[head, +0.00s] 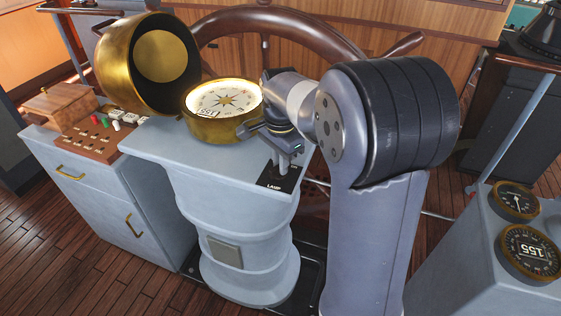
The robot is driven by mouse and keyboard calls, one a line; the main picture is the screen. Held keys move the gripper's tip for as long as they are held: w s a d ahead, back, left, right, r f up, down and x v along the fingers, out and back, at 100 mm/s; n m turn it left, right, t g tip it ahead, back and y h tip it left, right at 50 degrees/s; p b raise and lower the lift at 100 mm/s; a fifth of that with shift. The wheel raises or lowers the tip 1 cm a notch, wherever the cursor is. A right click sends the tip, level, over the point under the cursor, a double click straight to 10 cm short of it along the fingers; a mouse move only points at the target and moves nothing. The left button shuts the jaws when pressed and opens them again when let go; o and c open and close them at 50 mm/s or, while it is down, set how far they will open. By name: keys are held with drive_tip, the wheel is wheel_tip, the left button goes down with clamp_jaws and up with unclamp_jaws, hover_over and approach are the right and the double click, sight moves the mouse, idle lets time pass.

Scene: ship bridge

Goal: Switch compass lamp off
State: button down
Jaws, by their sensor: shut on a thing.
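The compass (223,110) is a brass bowl with a pale, brightly lit star dial, on top of the light grey binnacle (190,150). The lamp switch (277,178) is a black plate marked LAMP at the binnacle top's right front corner. My gripper (285,152) points down just above that plate and is shut on the switch's small lever. The fingers hide most of the lever, so I cannot tell its position.
An open brass hood (114,77) stands left of the compass. A wooden wheel (262,22) rises close behind. A grey cabinet with a switch panel (98,134) is at the left. A console with round gauges (529,252) stands at the right.

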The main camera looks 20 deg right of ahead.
drive_tip(key=shift+n, duration=0.4)
drive_tip(key=n+p, duration=0.1)
drive_tip(key=n, duration=0.4)
drive_tip(key=shift+r, duration=0.1)
drive_tip(key=n+p, duration=0.1)
drive_tip(key=n, duration=0.5)
drive_tip(key=shift+w, duration=0.1)
idle(0.5)
drive_tip(key=c, duration=1.5)
unclamp_jaws()
drive_tip(key=shift+o, duration=0.2)
wheel_tip(320, 180, up, 11)
drive_tip(key=shift+b, duration=0.3)
drive_tip(key=shift+f, duration=0.25)
